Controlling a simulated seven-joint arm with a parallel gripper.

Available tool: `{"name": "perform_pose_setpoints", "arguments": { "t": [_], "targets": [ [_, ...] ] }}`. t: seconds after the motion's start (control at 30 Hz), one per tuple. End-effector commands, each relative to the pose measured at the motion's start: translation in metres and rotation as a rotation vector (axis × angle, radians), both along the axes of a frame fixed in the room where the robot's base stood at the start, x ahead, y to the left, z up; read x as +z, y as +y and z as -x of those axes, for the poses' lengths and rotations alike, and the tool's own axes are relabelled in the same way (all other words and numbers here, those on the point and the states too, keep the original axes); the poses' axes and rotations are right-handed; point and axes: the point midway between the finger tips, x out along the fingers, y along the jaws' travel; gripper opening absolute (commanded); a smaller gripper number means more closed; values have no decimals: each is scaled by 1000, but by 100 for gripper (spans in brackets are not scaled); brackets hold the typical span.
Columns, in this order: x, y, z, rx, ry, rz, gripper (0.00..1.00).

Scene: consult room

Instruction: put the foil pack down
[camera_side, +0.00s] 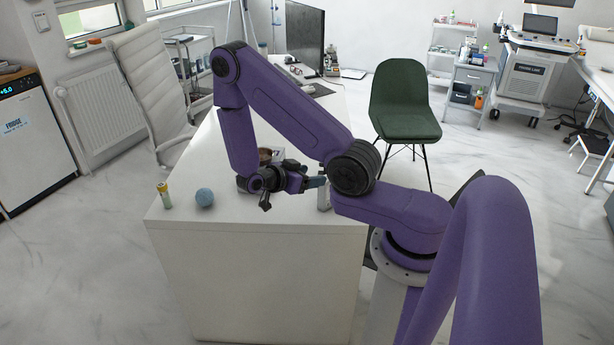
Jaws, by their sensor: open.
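My gripper (301,181) is low over the white desk (255,240), near its right side, and points to the right. It is open, though its fingers are small and dark here. A small blue-teal piece (316,182) shows right at the fingertips; I cannot tell whether it is the foil pack or whether it touches the fingers. A pale upright object (323,198) stands just below it, partly behind my arm. No foil pack can be made out for certain.
A blue ball (204,197) and a small green-and-yellow tube (164,195) stand at the desk's left front. A brown round item (265,154) is behind my wrist. A monitor (305,38) stands at the back. The front strip of the desk is clear.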

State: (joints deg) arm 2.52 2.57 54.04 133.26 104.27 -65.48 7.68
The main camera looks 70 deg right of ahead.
Motion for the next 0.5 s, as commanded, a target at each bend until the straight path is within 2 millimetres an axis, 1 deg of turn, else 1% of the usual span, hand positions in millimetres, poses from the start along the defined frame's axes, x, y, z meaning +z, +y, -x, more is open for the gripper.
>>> {"name": "perform_pose_setpoints", "arguments": {
  "t": [0.07,0.17,0.27,0.3,0.37,0.4,0.47,0.5],
  "targets": [
    [1,4,-3,4,-3,-3,65],
    [0,8,-15,50,-31,-38,65],
    [-4,18,-45,173,-92,-124,65],
    [-5,26,-61,242,-121,-176,65],
    [-6,43,-87,365,-164,-261,65],
    [-6,57,-104,453,-187,-323,65],
    [-3,81,-125,585,-210,-414,65],
    [0,98,-136,673,-221,-473,65]
  ]
}}
